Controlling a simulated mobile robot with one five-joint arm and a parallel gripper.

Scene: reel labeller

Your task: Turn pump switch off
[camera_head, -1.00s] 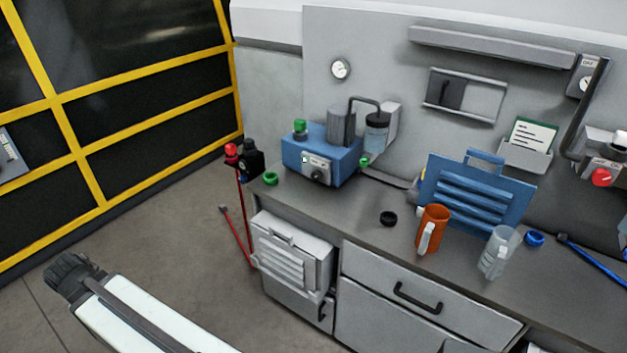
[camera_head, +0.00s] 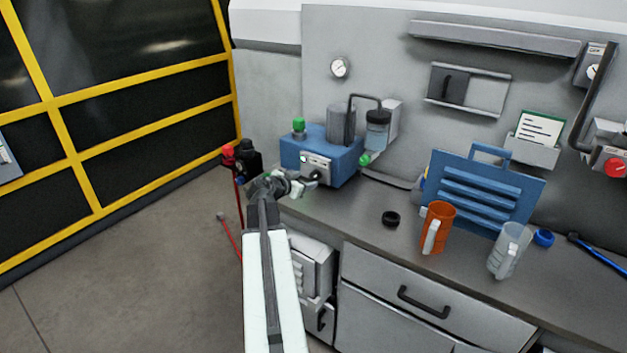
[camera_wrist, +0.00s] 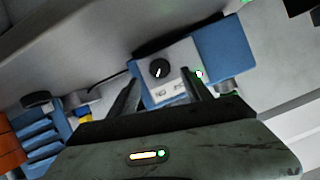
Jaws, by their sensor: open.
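The blue pump box (camera_head: 340,158) stands at the far left end of the counter, with a pale front plate (camera_head: 318,164). A black rotary switch knob with a white mark sits on that plate; in the wrist view the knob (camera_wrist: 159,69) is ahead of my fingers. My gripper (camera_head: 303,185) is just in front of the box's face and partly covers the plate's lower part. In the wrist view my gripper (camera_wrist: 165,90) has its two fingers apart, on either side of the plate, and nothing is between them. I cannot tell whether a finger touches the plate.
A grey cylinder (camera_head: 341,124) and a clear jar (camera_head: 377,132) stand at the box. An orange mug (camera_head: 438,228), a clear jug (camera_head: 509,250), a black ring (camera_head: 391,219) and a blue louvred panel (camera_head: 484,190) are to the right. The counter between box and mug is mostly clear.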

